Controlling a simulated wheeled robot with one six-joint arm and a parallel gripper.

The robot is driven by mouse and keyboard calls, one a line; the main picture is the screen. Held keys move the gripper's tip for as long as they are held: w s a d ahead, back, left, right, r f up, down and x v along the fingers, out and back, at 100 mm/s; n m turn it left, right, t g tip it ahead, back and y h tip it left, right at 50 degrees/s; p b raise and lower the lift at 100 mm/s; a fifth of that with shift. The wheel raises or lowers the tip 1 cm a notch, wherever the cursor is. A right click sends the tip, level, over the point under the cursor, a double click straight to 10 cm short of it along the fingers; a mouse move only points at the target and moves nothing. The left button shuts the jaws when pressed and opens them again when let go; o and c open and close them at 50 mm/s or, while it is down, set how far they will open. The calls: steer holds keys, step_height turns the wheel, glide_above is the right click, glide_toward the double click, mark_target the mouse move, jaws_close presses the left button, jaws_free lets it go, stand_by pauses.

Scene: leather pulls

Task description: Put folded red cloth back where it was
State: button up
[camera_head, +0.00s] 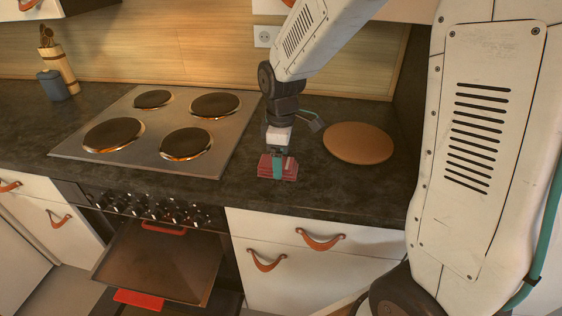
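The folded red cloth (264,167) is a small dark-red stack at the counter's front part, right of the stove. My gripper (278,167) points down at it from above. A teal finger lies over the middle of the cloth's near side, and cloth shows on both sides of it. The far finger is hidden, so I cannot tell whether the gripper is closed on the cloth. I also cannot tell whether the cloth rests on the counter or is slightly above it.
The stove (160,130) with its round hotplates is left of the cloth. A round wooden board (358,143) lies to the right. A utensil holder (60,68) stands back left.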

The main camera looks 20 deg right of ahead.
step_height(320, 180, up, 10)
steer(key=s+d+r+m, duration=0.1)
steer(key=s+m, duration=0.4)
steer(key=s, duration=0.7)
steer(key=s+d+r+m+t, duration=0.1)
steer(key=s+m, duration=0.5)
steer(key=s, duration=0.6)
steer(key=shift+s+d+r, duration=0.4)
steer(key=shift+d+r, duration=0.05)
steer(key=shift+r, duration=0.85)
